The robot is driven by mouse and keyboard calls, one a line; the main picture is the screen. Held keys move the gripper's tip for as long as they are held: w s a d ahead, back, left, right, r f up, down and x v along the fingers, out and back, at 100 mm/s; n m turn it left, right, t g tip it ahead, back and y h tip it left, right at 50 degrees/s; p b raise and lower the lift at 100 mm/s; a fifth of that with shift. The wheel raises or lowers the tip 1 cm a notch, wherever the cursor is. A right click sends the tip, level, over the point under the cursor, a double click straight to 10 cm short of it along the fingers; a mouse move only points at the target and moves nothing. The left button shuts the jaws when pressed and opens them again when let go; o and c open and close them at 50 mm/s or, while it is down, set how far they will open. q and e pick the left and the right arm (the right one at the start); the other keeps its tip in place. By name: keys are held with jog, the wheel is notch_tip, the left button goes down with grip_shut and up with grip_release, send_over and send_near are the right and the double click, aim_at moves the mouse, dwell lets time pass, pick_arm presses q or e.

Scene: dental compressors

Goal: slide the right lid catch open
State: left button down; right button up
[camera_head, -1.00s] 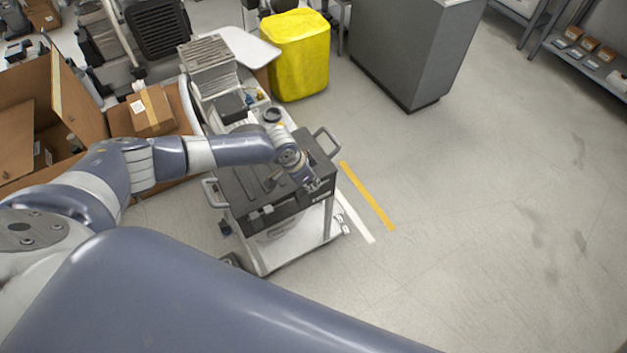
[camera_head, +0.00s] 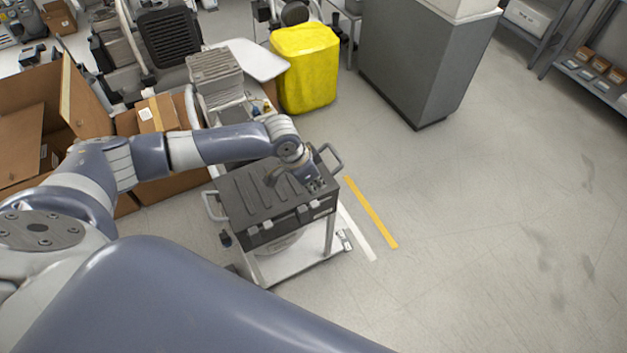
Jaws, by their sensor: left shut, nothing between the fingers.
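A dark grey case (camera_head: 252,203) with a ribbed lid sits on a white cart. Light catches show along its front edge: a left catch (camera_head: 253,230) and the right lid catch (camera_head: 303,208). My left gripper (camera_head: 316,186) points down over the right end of the lid, a little behind and to the right of the right catch. Its fingers look closed, with nothing seen between them. Whether they touch the case is too small to tell. My right gripper is out of view.
The white cart (camera_head: 297,262) has grey handles on both sides. A yellow bin (camera_head: 305,70) and a grey cabinet (camera_head: 415,65) stand behind. Open cardboard boxes (camera_head: 85,95) lie to the left. The floor to the right is clear, with a yellow stripe (camera_head: 370,212).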

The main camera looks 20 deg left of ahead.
pick_arm(q)
jog(key=shift+a+r, duration=0.1)
jog(key=shift+r, duration=0.8)
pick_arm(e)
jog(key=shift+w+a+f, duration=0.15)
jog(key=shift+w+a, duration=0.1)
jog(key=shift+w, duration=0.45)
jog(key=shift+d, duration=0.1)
